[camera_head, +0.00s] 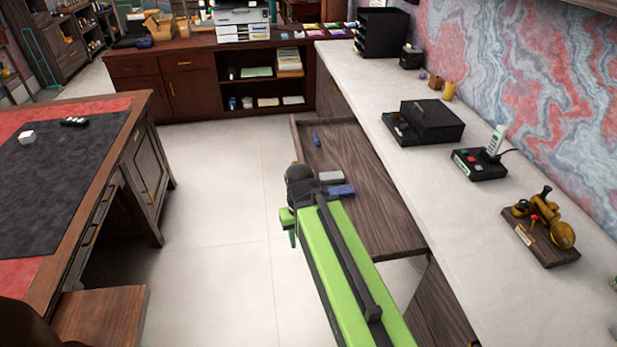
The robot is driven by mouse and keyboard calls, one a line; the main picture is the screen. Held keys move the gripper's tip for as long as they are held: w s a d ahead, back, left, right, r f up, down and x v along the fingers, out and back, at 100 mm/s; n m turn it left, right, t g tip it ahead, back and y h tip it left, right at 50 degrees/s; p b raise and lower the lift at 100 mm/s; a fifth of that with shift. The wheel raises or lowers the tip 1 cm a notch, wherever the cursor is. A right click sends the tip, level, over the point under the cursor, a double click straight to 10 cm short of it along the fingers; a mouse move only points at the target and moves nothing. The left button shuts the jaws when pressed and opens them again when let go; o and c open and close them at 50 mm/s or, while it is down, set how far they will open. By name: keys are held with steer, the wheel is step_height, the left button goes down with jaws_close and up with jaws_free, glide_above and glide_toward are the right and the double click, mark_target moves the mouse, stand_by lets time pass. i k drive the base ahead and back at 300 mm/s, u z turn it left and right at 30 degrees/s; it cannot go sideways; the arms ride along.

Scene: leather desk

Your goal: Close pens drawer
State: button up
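An open drawer (365,190) with a wood-grain bottom sticks out from under the white counter on the right. In it lie a blue item (342,191), a grey box (330,177) and a small blue item (316,139) near the far end. My green arm reaches forward over the drawer's near left part and hides some of it. My gripper (290,226) is at the arm's end, by the drawer's left front side. Only a small green part of it shows, pointing down, so its opening is hidden. I cannot tell if it touches the drawer.
The white counter (400,90) holds a black box (425,121), a phone (481,162) and a brass ornament (541,226). A desk with a dark mat (50,175) stands at left. A dark cabinet (190,85) stands at the back. The floor (215,210) between is clear.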

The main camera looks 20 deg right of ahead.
mark_target(383, 221)
steer(key=z, duration=0.25)
steer(key=i, duration=1)
steer(key=z, duration=0.05)
steer(key=k, duration=0.5)
steer(key=u, duration=1.15)
steer(key=i, duration=0.2)
steer(key=u, duration=1.15)
steer(key=i, duration=0.55)
